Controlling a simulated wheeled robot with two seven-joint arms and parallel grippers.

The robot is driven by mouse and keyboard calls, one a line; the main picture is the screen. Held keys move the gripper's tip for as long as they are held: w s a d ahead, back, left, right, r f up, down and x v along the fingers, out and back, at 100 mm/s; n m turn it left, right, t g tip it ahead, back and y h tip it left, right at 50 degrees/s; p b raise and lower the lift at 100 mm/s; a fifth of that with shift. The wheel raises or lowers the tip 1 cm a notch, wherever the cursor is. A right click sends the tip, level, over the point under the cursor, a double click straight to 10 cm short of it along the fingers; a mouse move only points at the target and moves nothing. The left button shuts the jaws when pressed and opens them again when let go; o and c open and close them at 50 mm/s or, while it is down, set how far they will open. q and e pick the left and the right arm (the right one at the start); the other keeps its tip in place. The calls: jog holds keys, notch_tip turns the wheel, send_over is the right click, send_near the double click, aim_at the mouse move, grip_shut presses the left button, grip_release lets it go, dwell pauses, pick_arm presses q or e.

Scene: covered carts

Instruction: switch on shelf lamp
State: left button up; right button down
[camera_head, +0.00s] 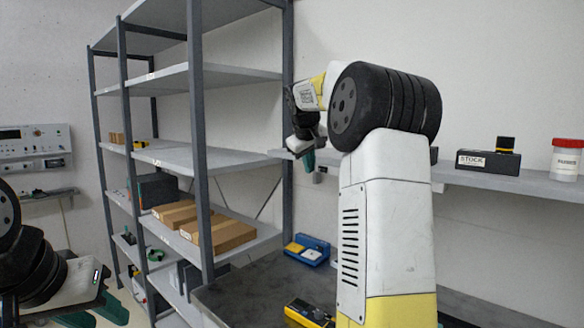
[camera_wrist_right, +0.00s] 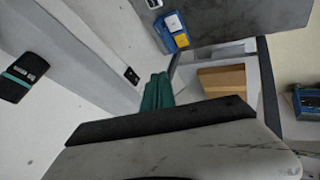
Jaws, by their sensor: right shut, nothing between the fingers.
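No lamp can be made out clearly in either view. A small dark switch-like fitting (camera_head: 320,174) shows just below the left end of the wall shelf (camera_head: 540,187). In the right wrist view a small black fitting with two light spots (camera_wrist_right: 132,76) sits on a pale strip. My right gripper (camera_head: 308,163) has its teal fingers shut and empty, pointing down close beside the fitting. In the wrist view the fingers (camera_wrist_right: 157,92) show just right of it; contact cannot be told. My left gripper (camera_head: 96,314) is at the bottom left, its teal fingers apart, with nothing seen between them.
A grey rack (camera_head: 197,130) with cardboard boxes (camera_head: 222,237) stands at left. A dark worktop (camera_head: 262,285) below holds a blue and yellow device (camera_head: 307,250) and a yellow-black tool (camera_head: 306,312). A stock box (camera_head: 489,161) and red-lidded jar (camera_head: 566,160) stand on the wall shelf.

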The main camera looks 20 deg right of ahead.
jog(key=v, duration=0.9)
jog(key=shift+d, duration=0.2)
